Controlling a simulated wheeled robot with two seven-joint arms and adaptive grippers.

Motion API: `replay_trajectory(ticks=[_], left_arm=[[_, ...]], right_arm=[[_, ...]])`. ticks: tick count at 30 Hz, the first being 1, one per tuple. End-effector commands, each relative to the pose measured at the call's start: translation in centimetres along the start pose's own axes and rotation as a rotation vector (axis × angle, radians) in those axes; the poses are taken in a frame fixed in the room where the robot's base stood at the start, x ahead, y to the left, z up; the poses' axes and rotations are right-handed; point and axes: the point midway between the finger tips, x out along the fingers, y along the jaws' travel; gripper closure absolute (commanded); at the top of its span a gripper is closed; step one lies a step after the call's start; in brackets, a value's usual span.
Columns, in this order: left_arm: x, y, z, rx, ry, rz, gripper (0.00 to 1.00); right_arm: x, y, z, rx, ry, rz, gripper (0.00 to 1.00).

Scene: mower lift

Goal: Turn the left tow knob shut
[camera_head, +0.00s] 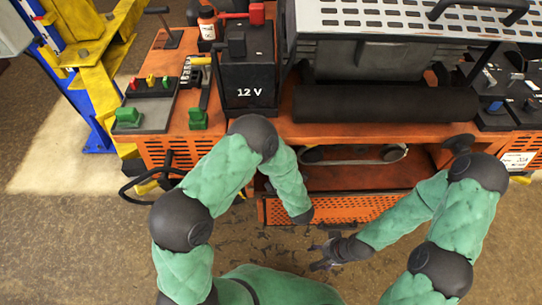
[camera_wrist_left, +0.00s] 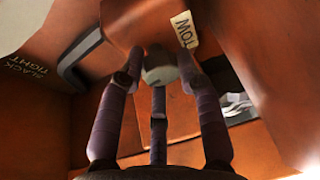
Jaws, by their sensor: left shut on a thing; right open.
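In the left wrist view a pale grey round knob (camera_wrist_left: 160,68) sits under an orange panel, beside a white label reading TOW (camera_wrist_left: 184,30). My left gripper (camera_wrist_left: 160,82) has its fingers closed around this knob. In the head view the left forearm bends down over the front of the orange machine (camera_head: 370,131), and its hand and the knob are hidden. My right gripper (camera_head: 324,254) is open and empty, low in front of the machine and apart from it.
An orange perforated step (camera_head: 350,210) juts out low at the machine's front. A black 12 V battery (camera_head: 247,75) and a green-switch panel (camera_head: 150,105) stand on top. A yellow and blue post (camera_head: 90,60) rises at left. SLACK and TIGHT markings (camera_wrist_left: 28,75) show in the wrist view.

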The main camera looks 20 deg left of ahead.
Motion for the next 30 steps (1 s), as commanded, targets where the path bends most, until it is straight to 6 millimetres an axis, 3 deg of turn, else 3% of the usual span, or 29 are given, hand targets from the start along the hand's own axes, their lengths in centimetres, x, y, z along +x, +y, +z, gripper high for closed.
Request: replay_trajectory(ticks=[22, 23, 25, 30], left_arm=[[-0.11, -0.41, -0.11, 0.09, 0.005, 0.027, 0.98], [-0.12, -0.42, -0.11, 0.09, 0.005, 0.026, 0.62], [-0.11, -0.41, -0.11, 0.09, 0.005, 0.027, 0.42], [-0.06, -0.26, -0.06, 0.087, 0.006, 0.03, 0.42]], right_arm=[[0.1, 0.04, 0.0, 0.0, 0.0, 0.0, 0.32], [0.1, 0.04, 0.0, 0.0, 0.0, 0.0, 0.32], [0.1, 0.04, -0.01, 0.0, 0.0, 0.0, 0.32], [0.1, 0.03, -0.01, 0.0, 0.0, 0.0, 0.32]])
